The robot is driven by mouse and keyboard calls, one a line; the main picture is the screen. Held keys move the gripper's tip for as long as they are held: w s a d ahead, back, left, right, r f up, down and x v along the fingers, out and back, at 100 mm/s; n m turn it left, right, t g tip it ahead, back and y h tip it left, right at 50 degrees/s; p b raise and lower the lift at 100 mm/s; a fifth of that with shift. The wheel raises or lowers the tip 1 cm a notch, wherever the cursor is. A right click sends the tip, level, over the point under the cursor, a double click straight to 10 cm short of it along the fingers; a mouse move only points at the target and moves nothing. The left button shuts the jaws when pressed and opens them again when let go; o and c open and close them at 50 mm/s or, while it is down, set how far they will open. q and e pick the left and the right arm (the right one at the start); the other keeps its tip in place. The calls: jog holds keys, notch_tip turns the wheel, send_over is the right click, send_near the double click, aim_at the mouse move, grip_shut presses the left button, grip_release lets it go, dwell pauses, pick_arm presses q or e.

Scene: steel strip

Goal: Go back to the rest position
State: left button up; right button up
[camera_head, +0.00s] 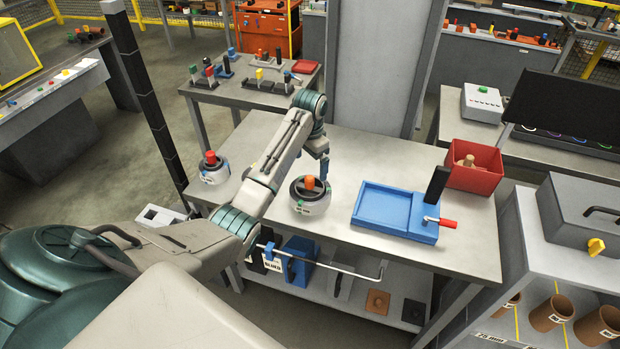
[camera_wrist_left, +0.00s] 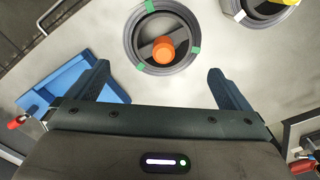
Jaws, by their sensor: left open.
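My left gripper (camera_head: 323,172) is above the steel table (camera_head: 345,150), just behind and above a round grey coil (camera_head: 309,205) with an orange knob on top. In the left wrist view the gripper (camera_wrist_left: 158,70) is open, its two dark fingers wide apart with nothing between them. The coil (camera_wrist_left: 133,47) shows beyond the fingertips, with green tape on its rim and an orange knob (camera_wrist_left: 163,48). It looks apart from the fingers. My right gripper is not in view.
A blue tray (camera_head: 375,221) with a black upright and red-handled lever is right of the coil. A red bin (camera_head: 476,179) stands at the table's right end. A second round unit (camera_head: 214,176) with a red knob is at the left. A dark post (camera_head: 148,100) stands left.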

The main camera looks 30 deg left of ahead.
pick_arm(q)
jog(key=shift+w+r, duration=0.1)
jog(key=shift+r, duration=0.45)
jog(key=shift+w+a+f, duration=0.1)
jog(key=shift+w+a, duration=0.05)
jog(key=shift+w, duration=0.05)
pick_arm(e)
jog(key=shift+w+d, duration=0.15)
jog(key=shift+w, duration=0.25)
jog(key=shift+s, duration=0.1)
